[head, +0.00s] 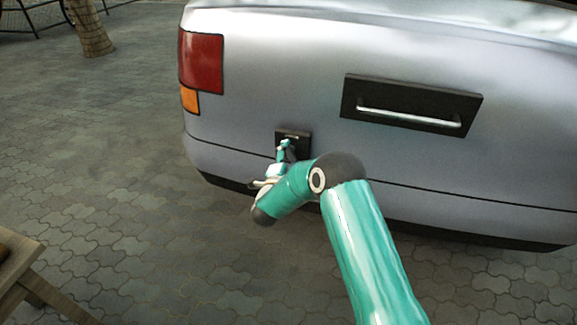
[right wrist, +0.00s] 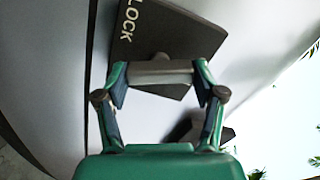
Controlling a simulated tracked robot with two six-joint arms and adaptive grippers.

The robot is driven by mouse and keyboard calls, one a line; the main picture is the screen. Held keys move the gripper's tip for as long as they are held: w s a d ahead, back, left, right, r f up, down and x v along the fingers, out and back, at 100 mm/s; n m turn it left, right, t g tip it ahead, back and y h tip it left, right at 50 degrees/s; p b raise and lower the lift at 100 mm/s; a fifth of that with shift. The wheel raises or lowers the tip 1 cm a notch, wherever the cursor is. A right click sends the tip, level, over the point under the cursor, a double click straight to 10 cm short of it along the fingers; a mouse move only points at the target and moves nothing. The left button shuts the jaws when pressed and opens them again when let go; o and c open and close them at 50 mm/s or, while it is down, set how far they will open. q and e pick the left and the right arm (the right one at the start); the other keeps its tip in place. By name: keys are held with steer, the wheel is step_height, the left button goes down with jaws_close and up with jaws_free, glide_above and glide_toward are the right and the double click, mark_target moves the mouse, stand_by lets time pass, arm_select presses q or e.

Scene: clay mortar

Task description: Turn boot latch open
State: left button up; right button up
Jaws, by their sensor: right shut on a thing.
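The boot latch is a black square plate (head: 300,134) low on the silver car's rear, below the left tail light. In the right wrist view this plate (right wrist: 175,30) carries the letters "LOCK" and looks tilted in the picture. A grey latch handle (right wrist: 158,73) stands out from the plate. My right gripper (right wrist: 160,82) is shut on this handle, one finger at each end. In the head view my right gripper (head: 285,150) is at the plate and hides its lower part and the handle. My left gripper is not in view.
A black recess with a silver pull bar (head: 410,117) is on the car's rear (head: 280,60), up and right of the latch. The red tail light (head: 201,62) is up and left. A wooden piece (head: 22,268) stands at lower left. The paving (head: 100,150) left of the car is clear.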

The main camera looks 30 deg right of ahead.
steer(key=m+b, duration=0.1)
steer(key=b, duration=0.1)
steer(key=f+m+b, duration=0.1)
steer(key=m+b, duration=0.1)
steer(key=shift+s+d, duration=0.1)
steer(key=shift+d, duration=0.05)
steer(key=shift+r+m+b, duration=0.2)
steer(key=shift+m+b, duration=0.7)
steer(key=shift+b, duration=0.45)
steer(key=o, duration=1.1)
steer(key=shift+o, duration=0.2)
steer(key=shift+r, duration=0.1)
